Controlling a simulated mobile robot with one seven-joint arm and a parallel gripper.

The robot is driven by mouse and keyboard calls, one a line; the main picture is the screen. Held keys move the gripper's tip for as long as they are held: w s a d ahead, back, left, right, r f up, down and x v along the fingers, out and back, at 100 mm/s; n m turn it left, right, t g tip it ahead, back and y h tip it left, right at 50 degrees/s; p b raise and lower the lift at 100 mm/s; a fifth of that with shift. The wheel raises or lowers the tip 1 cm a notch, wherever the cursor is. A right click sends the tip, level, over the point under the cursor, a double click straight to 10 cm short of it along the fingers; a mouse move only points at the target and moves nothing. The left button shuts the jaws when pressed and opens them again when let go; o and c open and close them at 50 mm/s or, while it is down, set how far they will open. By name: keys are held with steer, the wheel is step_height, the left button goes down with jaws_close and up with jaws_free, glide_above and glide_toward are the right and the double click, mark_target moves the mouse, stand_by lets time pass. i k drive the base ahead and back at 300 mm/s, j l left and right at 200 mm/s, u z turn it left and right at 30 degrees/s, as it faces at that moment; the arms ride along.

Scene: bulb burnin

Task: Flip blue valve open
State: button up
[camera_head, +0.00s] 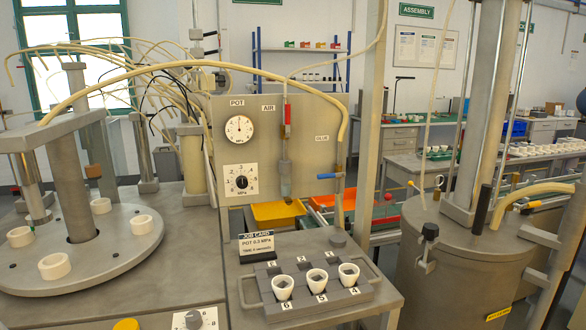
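Under the GLUE label on the grey panel (262,120), a small blue lever (327,176) sits at the lower end of a tan hose (346,105). The lever lies roughly level and points left, across the hose line. My gripper is not in view.
A pot gauge (239,129) and a dial (242,181) are on the panel. A tray (310,305) holding white cups stands in front, with a job card (257,246) behind it. A round plate (115,252) with white rings is at the left.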

mark_target(321, 176)
steer(key=i+l, duration=0.2)
steer(key=i+l+u, duration=0.1)
steer(key=l, duration=0.35)
steer(key=u, duration=1.5)
steer(key=k+l, duration=0.15)
steer(key=l, duration=0.15)
steer(key=k+l, duration=0.15)
steer(key=l, duration=0.2)
steer(key=k+l, duration=0.15)
steer(key=l, duration=0.15)
steer(key=i+l, duration=0.25)
steer(key=l+u, duration=0.05)
steer(key=l, duration=0.05)
